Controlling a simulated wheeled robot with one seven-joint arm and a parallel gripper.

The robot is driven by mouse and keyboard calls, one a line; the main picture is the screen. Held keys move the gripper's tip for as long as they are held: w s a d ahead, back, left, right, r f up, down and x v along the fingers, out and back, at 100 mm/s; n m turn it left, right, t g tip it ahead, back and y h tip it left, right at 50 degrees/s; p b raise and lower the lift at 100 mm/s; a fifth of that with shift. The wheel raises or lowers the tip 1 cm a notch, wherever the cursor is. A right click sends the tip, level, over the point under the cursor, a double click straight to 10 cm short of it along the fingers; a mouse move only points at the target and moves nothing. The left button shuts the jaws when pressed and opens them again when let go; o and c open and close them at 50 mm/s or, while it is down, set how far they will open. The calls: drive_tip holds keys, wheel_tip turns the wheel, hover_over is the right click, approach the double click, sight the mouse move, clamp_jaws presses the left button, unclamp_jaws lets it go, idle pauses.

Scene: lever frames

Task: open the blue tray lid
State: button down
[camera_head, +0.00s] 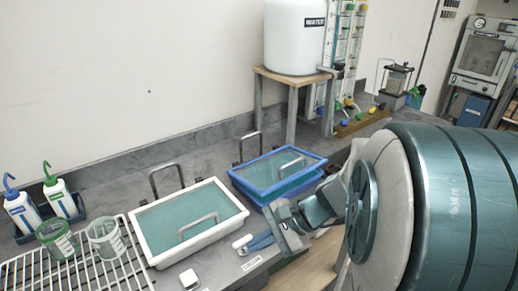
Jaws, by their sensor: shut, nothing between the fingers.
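The blue tray (262,194) stands on the grey bench in the middle of the view. Its lid has a blue rim and a see-through teal panel (268,174), and appears to lie flat on the tray. A grey handle (291,164) stands on the panel, and a taller dark metal loop (246,149) rises behind the tray's far left side.
A white tray (153,257) with a similar lid stands to the left. A wire rack (82,273), beakers and wash bottles (60,196) are further left. A white tank (296,38) on a wooden stand is behind. My arm fills the right side.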

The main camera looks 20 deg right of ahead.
drive_tip(key=w+d+r+m+t+y, duration=0.1)
drive_tip(key=w+d+m+t, duration=0.7)
drive_tip(key=d+m, duration=0.15)
drive_tip(key=m+t+h, duration=0.4)
drive_tip(key=m+t, duration=0.2)
drive_tip(key=m, duration=0.3)
approach(290, 165)
drive_tip(key=shift+n, duration=0.25)
drive_tip(key=x, duration=0.7)
drive_tip(key=shift+d+f+p, duration=0.1)
drive_tip(key=shift+f+p, duration=0.2)
drive_tip(key=shift+f, duration=0.1)
drive_tip(key=shift+w+r+p, duration=0.1)
drive_tip(key=shift+r+p, duration=0.35)
drive_tip(key=shift+p, duration=0.15)
